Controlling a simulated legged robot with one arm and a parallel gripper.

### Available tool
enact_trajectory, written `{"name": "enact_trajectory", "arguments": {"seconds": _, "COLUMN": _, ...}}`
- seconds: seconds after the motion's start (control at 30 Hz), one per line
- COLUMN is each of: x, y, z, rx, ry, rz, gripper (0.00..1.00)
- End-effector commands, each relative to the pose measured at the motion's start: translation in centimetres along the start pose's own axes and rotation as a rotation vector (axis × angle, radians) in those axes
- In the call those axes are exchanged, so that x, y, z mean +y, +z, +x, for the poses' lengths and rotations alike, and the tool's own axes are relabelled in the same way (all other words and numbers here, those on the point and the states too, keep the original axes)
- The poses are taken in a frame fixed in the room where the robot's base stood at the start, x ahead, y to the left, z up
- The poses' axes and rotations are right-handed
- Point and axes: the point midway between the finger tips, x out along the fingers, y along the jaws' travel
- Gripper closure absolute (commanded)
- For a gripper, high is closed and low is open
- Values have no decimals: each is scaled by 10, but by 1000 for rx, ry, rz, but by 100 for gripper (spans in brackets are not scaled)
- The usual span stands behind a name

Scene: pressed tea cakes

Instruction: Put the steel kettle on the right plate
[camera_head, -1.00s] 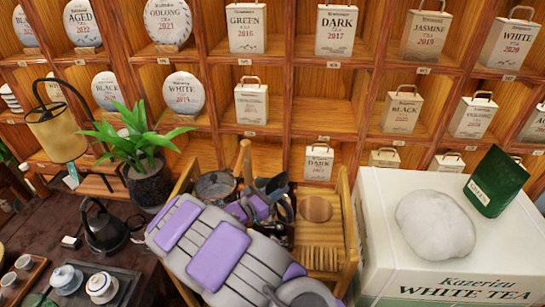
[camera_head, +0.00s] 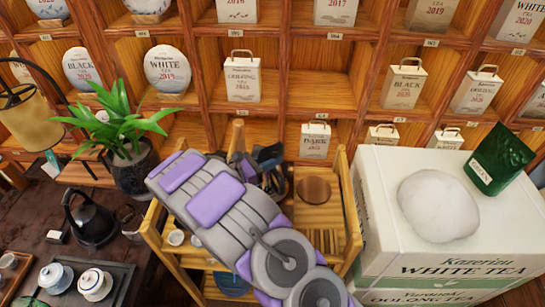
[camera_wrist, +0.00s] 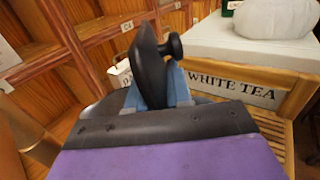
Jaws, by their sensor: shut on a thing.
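My gripper (camera_wrist: 160,88) has blue-grey fingers, shut on a dark thing with a round knob (camera_wrist: 148,60). Whether this is the steel kettle or part of it cannot be told. In the head view my gripper (camera_head: 268,155) is small and partly hidden behind my arm, above the wooden rack (camera_head: 347,200). A round brown wooden plate (camera_head: 313,188) lies on the rack, right of my gripper. A blue plate (camera_head: 232,284) sits on a lower shelf, partly hidden by my arm. A black kettle (camera_head: 92,220) stands on the dark table at left.
White tea boxes (camera_head: 440,265) stand right of the rack, with a pale round bundle (camera_head: 438,206) and green packet (camera_head: 498,160) on top. A potted plant (camera_head: 130,170) stands at left. The tea shelf (camera_head: 290,75) closes off the back. White cups (camera_head: 176,237) sit on the rack.

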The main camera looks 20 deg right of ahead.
Motion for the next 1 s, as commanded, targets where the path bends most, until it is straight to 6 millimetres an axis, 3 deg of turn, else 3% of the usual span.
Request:
{"name": "enact_trajectory", "arguments": {"seconds": 0.3, "x": -1, "y": -25, "z": 5, "rx": 3, "ry": -1, "rz": 3, "gripper": 100}}
{"name": "enact_trajectory", "arguments": {"seconds": 1.0, "x": 0, "y": -26, "z": 3, "rx": 1, "ry": 0, "rz": 3, "gripper": 100}}
